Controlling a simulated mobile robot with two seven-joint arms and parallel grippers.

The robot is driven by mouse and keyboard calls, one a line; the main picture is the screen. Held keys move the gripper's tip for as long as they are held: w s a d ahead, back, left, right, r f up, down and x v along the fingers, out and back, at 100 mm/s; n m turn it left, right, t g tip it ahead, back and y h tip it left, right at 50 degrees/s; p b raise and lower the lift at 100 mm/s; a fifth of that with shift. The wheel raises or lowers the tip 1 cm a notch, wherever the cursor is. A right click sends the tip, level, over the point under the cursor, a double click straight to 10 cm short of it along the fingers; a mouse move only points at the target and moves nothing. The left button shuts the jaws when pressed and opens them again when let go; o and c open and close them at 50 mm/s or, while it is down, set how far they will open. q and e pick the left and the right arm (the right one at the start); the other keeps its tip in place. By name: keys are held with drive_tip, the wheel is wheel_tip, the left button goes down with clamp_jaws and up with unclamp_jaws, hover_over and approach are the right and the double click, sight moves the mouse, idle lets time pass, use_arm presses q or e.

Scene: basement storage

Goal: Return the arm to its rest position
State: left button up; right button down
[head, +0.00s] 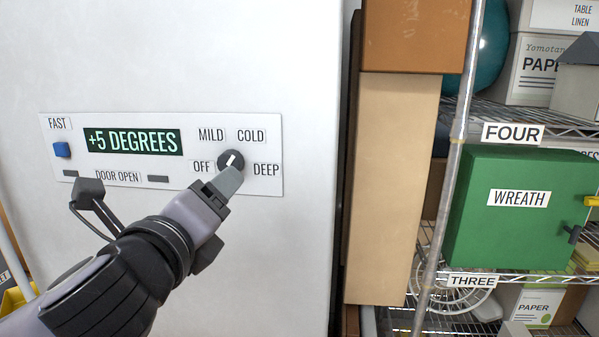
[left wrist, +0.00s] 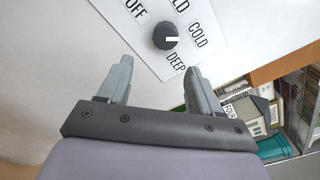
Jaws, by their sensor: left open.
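My left gripper (head: 226,181) reaches in from the left toward the white control panel (head: 190,185) on a white appliance. In the left wrist view its two fingers (left wrist: 159,66) are spread with nothing between them. The round black dial (head: 231,158) is just beyond the fingertips, and a fingertip overlaps its lower edge in the head view. In the left wrist view the dial (left wrist: 164,36) stands clear of both fingers, its white mark pointing toward COLD. The display reads +5 DEGREES. My right gripper is not in view.
A blue button (head: 62,150) sits under FAST at the panel's left. To the right are stacked brown boxes (head: 385,180), a metal shelf post (head: 452,170) and wire shelves. A green WREATH box (head: 515,220) stands there. Open space lies before the white front (head: 290,260).

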use_arm(q)
wheel_tip(320, 180, down, 27)
drive_tip(key=d+n+g+h, duration=0.25)
drive_tip(key=n+g, duration=0.25)
drive_tip(key=n, duration=0.8)
drive_tip(key=s+a+f+n+g, duration=0.1)
drive_tip(key=s+a+f+n, duration=0.2)
drive_tip(key=s+f+n, duration=0.3)
drive_tip(key=s+a+f+n+g+y, duration=0.1)
drive_tip(key=s+a+f+n, duration=0.3)
drive_tip(key=s+f, duration=0.7)
wheel_tip(320, 180, down, 4)
drive_tip(key=n, duration=0.2)
drive_tip(key=shift+a+r+n, duration=0.15)
drive_tip(key=shift+a+n, duration=0.1)
drive_tip(key=shift+n, duration=0.05)
